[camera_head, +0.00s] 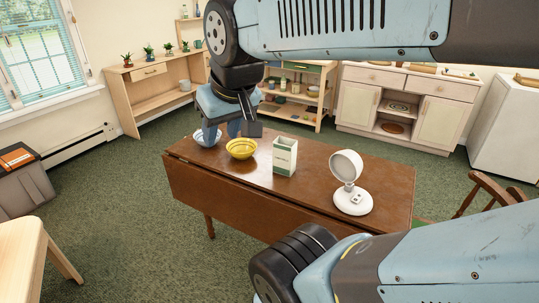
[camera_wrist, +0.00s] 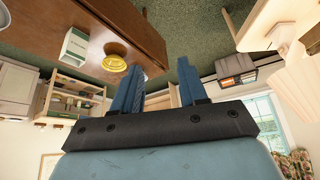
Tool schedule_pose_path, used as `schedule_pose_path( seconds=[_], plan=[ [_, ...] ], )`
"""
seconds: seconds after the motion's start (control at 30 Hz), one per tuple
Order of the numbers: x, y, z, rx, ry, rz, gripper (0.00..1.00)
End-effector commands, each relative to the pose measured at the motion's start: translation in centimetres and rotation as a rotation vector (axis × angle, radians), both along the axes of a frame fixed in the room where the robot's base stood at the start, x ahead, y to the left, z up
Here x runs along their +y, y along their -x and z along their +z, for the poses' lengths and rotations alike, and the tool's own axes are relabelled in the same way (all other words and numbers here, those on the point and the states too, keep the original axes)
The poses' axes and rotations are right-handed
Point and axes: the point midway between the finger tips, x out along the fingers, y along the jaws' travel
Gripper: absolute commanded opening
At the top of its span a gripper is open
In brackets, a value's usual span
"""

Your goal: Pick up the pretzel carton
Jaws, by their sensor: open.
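The green and white carton (camera_head: 285,156) stands upright on the brown table (camera_head: 330,157), right of the yellow bowl. In the wrist view the carton (camera_wrist: 76,45) shows at the upper left, away from my fingers. My gripper (camera_head: 222,131) is open, left of the carton, and appears above the table's far left part. In the wrist view the fingers of my gripper (camera_wrist: 161,67) are spread with nothing between them.
A yellow bowl (camera_head: 241,149) stands between my gripper and the carton. A white round-headed lamp (camera_head: 352,200) stands right of the carton. A wooden chair (camera_head: 487,187) is at the table's right end.

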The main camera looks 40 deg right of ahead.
Motion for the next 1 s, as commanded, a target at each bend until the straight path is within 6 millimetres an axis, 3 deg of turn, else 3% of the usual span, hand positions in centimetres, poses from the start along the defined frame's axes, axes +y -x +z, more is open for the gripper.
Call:
schedule_pose_path(
  seconds=[0.1,0.23,0.37,0.7,1.0],
  plan=[
    [0.0,0.0,0.0,0.0,0.0,0.0,0.43],
    [0.0,-0.4,-0.1,-0.003,-0.008,-0.004,0.56],
    [-0.3,-2.6,-0.6,-0.024,-0.042,-0.022,0.68],
    [-1.3,-13.4,-4.0,-0.159,-0.193,-0.189,1.0],
    [-4.7,-21.5,-8.7,-0.291,-0.257,-0.409,1.0]
  ],
)
